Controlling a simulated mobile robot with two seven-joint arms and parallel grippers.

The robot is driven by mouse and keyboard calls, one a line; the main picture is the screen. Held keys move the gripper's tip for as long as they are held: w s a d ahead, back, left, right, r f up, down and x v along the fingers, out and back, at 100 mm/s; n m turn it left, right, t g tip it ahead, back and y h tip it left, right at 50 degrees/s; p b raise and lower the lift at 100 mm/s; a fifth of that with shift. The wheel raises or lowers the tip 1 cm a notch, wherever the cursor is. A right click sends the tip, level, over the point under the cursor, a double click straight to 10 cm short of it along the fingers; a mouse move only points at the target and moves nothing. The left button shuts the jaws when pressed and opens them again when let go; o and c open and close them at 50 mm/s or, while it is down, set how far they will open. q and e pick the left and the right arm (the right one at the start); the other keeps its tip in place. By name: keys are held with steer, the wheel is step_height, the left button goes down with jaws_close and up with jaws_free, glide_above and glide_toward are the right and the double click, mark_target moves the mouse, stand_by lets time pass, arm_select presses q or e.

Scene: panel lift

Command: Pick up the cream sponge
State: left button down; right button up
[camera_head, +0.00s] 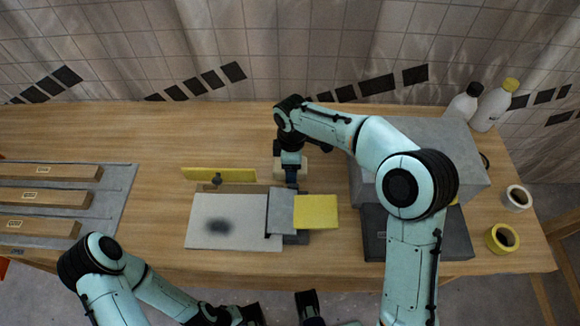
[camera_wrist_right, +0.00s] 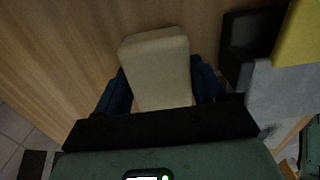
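The cream sponge (camera_wrist_right: 156,62) shows in the right wrist view as a pale block between the two dark blue fingers of my right gripper (camera_wrist_right: 160,88). The fingers flank it closely, with no clear gap on either side; whether they press on it is hard to tell. In the head view the right gripper (camera_head: 291,176) points down over the sponge (camera_head: 304,168), which is partly hidden behind it, on the table behind the grey and yellow panels.
A grey box (camera_head: 440,150), bottles (camera_head: 492,105) and tape rolls (camera_head: 502,238) are right. A slotted rack (camera_head: 115,190) is left.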

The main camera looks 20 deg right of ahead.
steer(key=shift+r, duration=0.1)
step_height(320, 180, up, 20)
steer(key=p, duration=0.4)
stand_by(0.3)
steer(key=o, duration=0.3)
steer(key=shift+c, duration=1.1)
